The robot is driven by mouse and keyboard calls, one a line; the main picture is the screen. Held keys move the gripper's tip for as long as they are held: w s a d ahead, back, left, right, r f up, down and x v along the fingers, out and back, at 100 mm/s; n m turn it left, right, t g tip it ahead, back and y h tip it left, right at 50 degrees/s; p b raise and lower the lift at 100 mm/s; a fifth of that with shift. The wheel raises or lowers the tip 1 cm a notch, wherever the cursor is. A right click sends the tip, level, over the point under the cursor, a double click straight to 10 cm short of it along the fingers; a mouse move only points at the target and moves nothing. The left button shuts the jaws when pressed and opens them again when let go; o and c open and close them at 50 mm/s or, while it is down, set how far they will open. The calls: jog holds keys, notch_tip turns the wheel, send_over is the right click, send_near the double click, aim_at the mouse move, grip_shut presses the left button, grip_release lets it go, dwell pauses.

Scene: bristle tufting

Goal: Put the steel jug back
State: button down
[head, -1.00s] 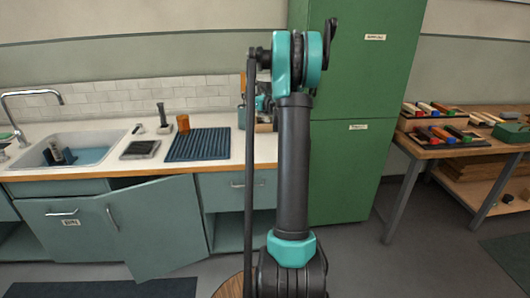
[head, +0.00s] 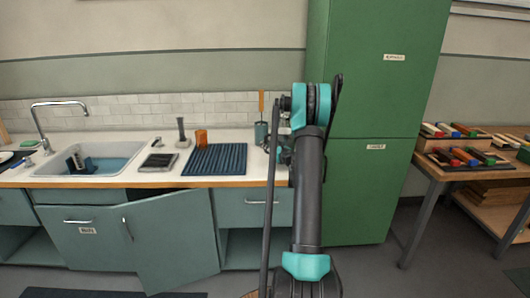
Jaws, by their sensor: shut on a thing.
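I cannot make out a steel jug in the head view. My arm rises through the middle of the picture, and its upper links hide what lies behind them. My gripper is not clearly visible; only small grey parts show beside the arm, near the right end of the counter. The worktop (head: 120,182) runs along the wall from the left edge to the green cabinet. On it lies a dark blue ribbed mat (head: 215,159), which is bare.
The sink (head: 50,170) holds blue water. A cupboard door (head: 172,240) stands open below. A green cabinet (head: 375,90) and workbench (head: 470,176) stand right.

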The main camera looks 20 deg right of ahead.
aim_at(265, 151)
jog(key=shift+f, duration=1.7)
jog(key=c, duration=1.6)
grip_release()
jog(key=shift+f, duration=0.1)
jog(key=shift+o, duration=0.2)
